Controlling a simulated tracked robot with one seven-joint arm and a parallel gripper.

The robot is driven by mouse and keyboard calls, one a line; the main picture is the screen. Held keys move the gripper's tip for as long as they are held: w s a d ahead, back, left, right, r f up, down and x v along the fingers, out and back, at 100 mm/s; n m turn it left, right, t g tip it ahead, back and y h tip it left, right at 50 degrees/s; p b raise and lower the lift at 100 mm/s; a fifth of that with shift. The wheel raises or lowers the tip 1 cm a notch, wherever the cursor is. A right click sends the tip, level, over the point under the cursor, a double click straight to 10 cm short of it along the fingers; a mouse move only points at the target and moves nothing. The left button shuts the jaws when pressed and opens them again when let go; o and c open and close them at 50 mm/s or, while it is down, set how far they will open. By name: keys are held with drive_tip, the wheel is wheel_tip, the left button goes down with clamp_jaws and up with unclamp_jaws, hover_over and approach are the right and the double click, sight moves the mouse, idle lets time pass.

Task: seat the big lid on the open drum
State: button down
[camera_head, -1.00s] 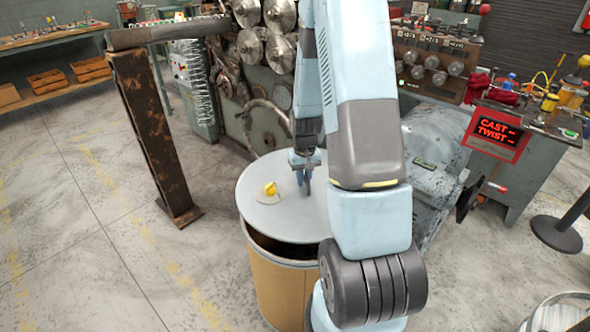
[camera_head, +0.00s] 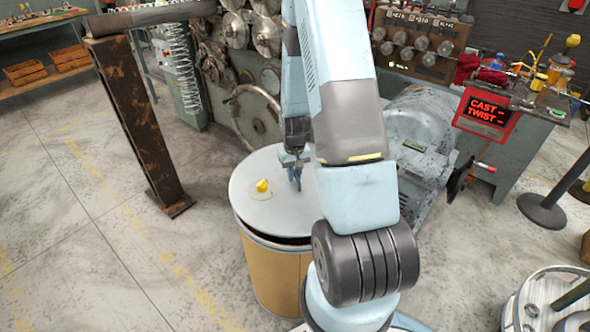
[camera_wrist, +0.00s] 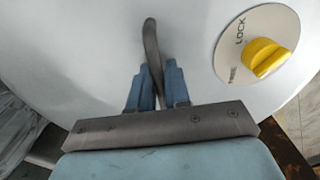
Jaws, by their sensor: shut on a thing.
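The big lid (camera_head: 285,212) is a round, light grey disc with a yellow knob (camera_head: 262,185) on a pale plate. It lies over the top of the tan drum (camera_head: 270,272). A thin dark gap shows between lid and drum rim at the near right side. My gripper (camera_head: 294,172) is over the lid, right of the knob. In the wrist view my gripper's blue fingers (camera_wrist: 152,78) are shut on the lid's dark curved handle (camera_wrist: 151,38). The knob (camera_wrist: 265,57), marked LOCK, is to their right. My arm hides the lid's right edge.
A rusty post (camera_head: 140,125) stands left of the drum, and a grey machine (camera_head: 245,95) stands behind it. A bench with a red CAST TWIST sign (camera_head: 487,115) is at the right. Another round metal-topped thing (camera_head: 545,295) is at lower right. The left floor is open.

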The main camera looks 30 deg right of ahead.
sight(295, 181)
drive_tip(key=shift+f, duration=2.1)
drive_tip(key=shift+r, duration=0.1)
drive_tip(key=shift+s, duration=0.15)
idle(0.4)
idle(0.4)
drive_tip(key=c, duration=1)
unclamp_jaws()
drive_tip(key=shift+o, duration=0.3)
